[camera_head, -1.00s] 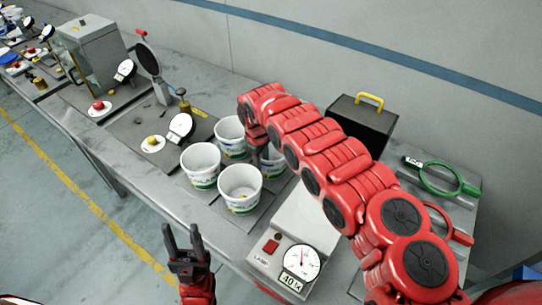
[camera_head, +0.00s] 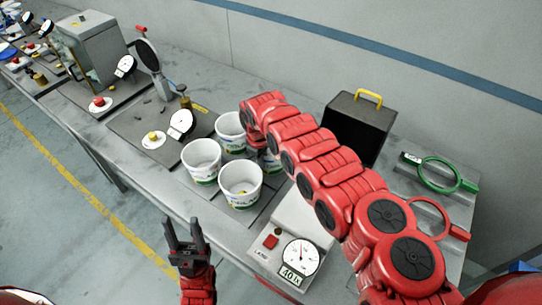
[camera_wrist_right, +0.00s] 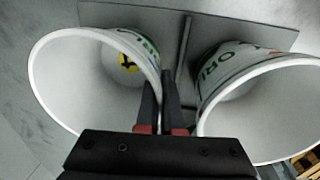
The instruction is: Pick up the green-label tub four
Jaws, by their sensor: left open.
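Four white tubs stand grouped on the bench. In the head view they are the left tub (camera_head: 201,158), the front tub (camera_head: 240,184), the back tub (camera_head: 230,132) and one mostly hidden behind my right arm (camera_head: 270,160). In the right wrist view a tub with green lettering and a yellow sticker reading 4 (camera_wrist_right: 75,85) is at left; another green-lettered tub (camera_wrist_right: 225,75) is at right. My right gripper's fingers (camera_wrist_right: 160,92) are close together at the left tub's near wall, seemingly one on each side; contact is unclear. My left gripper (camera_head: 184,232) is open and empty before the bench.
A scale (camera_head: 292,250) stands in front of the tubs at right. A black case with a yellow handle (camera_head: 357,128) is behind my right arm. A green ring tool (camera_head: 440,174) lies at right. A plate with a dial (camera_head: 180,124) is at left.

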